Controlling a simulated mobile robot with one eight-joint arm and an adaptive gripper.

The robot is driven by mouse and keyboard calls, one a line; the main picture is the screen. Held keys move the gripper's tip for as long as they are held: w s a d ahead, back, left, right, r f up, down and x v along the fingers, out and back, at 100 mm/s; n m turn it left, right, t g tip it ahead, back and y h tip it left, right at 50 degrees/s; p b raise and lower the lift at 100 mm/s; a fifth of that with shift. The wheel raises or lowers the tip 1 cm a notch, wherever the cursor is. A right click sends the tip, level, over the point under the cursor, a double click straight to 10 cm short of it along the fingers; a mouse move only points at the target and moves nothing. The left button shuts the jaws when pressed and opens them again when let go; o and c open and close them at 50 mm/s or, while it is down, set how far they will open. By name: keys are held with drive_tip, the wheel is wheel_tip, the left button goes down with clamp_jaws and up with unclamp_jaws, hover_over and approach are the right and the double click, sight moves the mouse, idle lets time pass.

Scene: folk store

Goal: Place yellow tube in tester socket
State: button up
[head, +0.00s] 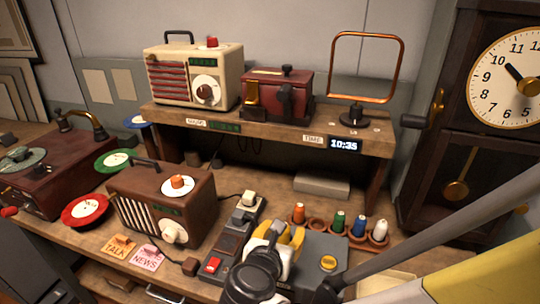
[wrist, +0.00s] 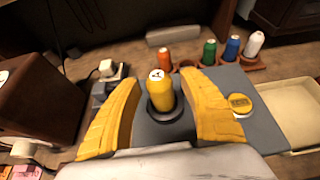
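The yellow tube (wrist: 161,98) has a white top with a dark mark. In the wrist view it stands roughly upright, with its lower end inside the dark round socket (wrist: 180,113) of the grey tester (wrist: 268,118). Whether it is fully seated I cannot tell. My gripper (wrist: 160,80) is open, with one yellow finger on each side of the tube and narrow gaps visible. In the head view my gripper (head: 279,236) is over the left part of the tester (head: 318,247) and hides the socket. A round yellow button (wrist: 240,103) is on the tester's right part.
A wooden rack (head: 318,222) behind the tester holds orange (head: 298,213), green (head: 338,221), blue (head: 358,226) and white (head: 380,229) tubes, with an empty ring after orange. A brown radio (head: 165,205) stands left. A shallow cream tray (wrist: 292,105) lies right.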

drive_tip(key=shift+r, duration=0.25)
drive_tip(key=p+v, duration=0.4)
drive_tip(key=v, duration=0.8)
drive_tip(key=d+m+g, duration=0.1)
drive_tip(key=d+m, duration=0.2)
drive_tip(key=m, duration=0.1)
drive_tip(key=w+d+f+m+g, duration=0.1)
drive_tip(key=d+m+g, duration=0.1)
drive_tip(key=d+m, duration=0.2)
drive_tip(key=d+f+m+g+y, duration=0.1)
drive_tip(key=d+m+g, duration=0.1)
drive_tip(key=m, duration=0.4)
drive_tip(key=shift+w+d+f, duration=0.15)
drive_tip(key=shift+d, duration=0.65)
drive_tip(key=s+d+r+m+y, duration=0.1)
drive_tip(key=d+r+m, duration=0.1)
drive_tip(key=m, duration=0.7)
drive_tip(key=s+d+r+m+y, duration=0.1)
drive_tip(key=d+m, duration=0.3)
drive_tip(key=m, duration=0.5)
drive_tip(key=shift+d+r+y, duration=0.3)
drive_tip(key=shift+r+y, duration=0.4)
drive_tip(key=shift+r, duration=0.1)
